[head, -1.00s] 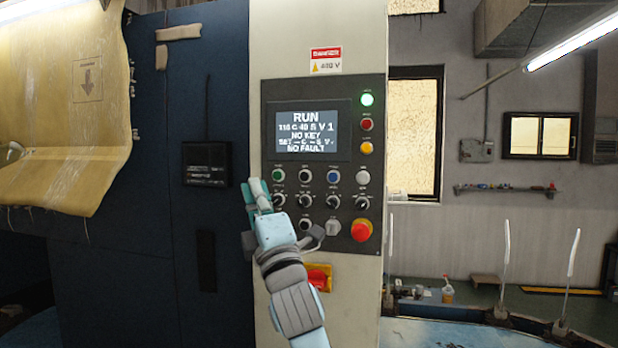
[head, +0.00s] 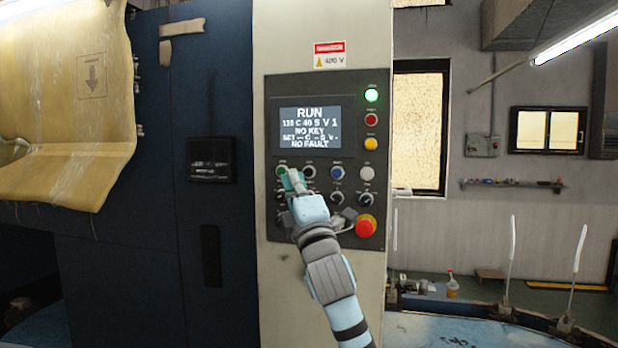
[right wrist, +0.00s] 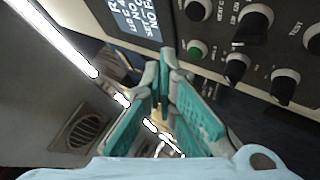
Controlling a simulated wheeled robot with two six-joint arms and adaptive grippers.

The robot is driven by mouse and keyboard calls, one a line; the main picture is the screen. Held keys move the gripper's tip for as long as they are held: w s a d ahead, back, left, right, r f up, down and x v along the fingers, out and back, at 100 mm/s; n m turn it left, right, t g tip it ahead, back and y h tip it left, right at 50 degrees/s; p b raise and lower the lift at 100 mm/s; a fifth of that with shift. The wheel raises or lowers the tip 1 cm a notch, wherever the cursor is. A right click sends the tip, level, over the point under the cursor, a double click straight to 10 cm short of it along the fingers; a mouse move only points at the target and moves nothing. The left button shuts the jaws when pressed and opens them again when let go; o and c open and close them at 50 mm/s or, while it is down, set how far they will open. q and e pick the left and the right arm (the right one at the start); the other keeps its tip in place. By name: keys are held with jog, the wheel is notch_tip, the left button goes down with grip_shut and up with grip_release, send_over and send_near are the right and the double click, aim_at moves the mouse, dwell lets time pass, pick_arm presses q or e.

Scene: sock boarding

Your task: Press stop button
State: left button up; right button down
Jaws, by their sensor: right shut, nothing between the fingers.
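The control panel (head: 325,235) is on the machine's cream column. Its button row has a green button (head: 282,170), a black button (head: 309,171), a blue button (head: 337,172) and a white button (head: 367,173). A large red mushroom button (head: 366,225) sits at the lower right. The button labels are too small to read. My right gripper (head: 292,177) is shut and empty in front of the panel, its tips just below and right of the green button. The right wrist view shows the green button (right wrist: 197,48) just right of the fingertips (right wrist: 164,58); contact cannot be told. My left gripper is not in view.
The screen (head: 309,127) reads RUN and NO FAULT. Black knobs (head: 365,199) fill the rows below the buttons, close to my right gripper. Green, red and amber lamps (head: 371,120) line the panel's upper right. A dark blue cabinet (head: 195,250) stands left.

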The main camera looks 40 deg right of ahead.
aim_at(308, 172)
jog(key=shift+w+d+p, duration=0.25)
jog(key=shift+w+d, duration=0.3)
jog(key=shift+d, duration=0.25)
jog(key=shift+w+d+p, duration=0.25)
jog(key=shift+w+d, duration=0.3)
jog(key=shift+d, duration=0.25)
jog(key=shift+w+d, duration=0.1)
jog(key=shift+w+d+p, duration=0.1)
jog(key=shift+d+p, duration=0.15)
jog(key=shift+p, duration=0.05)
jog(key=shift+w+d+r+p, duration=0.1)
jog(key=shift+w+d+p, duration=0.15)
jog(key=shift+d+p, duration=0.05)
dwell(0.9)
jog(key=shift+a, duration=0.1)
jog(key=shift+s+a, duration=0.45)
jog(key=shift+a, duration=0.1)
